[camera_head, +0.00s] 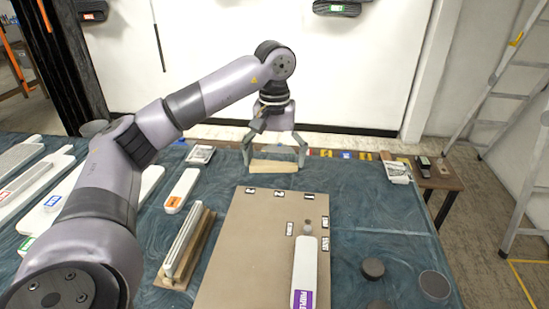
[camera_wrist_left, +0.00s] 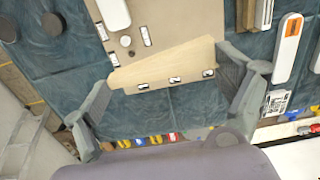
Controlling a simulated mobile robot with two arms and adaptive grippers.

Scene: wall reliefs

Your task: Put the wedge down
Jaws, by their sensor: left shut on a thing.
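The wedge (camera_head: 273,166) is a pale wooden piece near the back edge of the blue-covered table (camera_head: 370,215). My left gripper (camera_head: 273,158) is shut on it from above, with a finger at each end. In the left wrist view the wedge (camera_wrist_left: 168,62) tapers toward one end and lies between the two fingers (camera_wrist_left: 172,88). There it overlaps the end of the brown board (camera_wrist_left: 180,20). I cannot tell whether its underside touches the table. My right gripper is not in view.
The brown board (camera_head: 245,235) with small number labels lies in front of the wedge. On it is a white piece with a purple label (camera_head: 305,270). Long white pieces (camera_head: 182,190) and a wooden rack (camera_head: 187,245) lie to the left. Dark discs (camera_head: 373,268) lie to the right.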

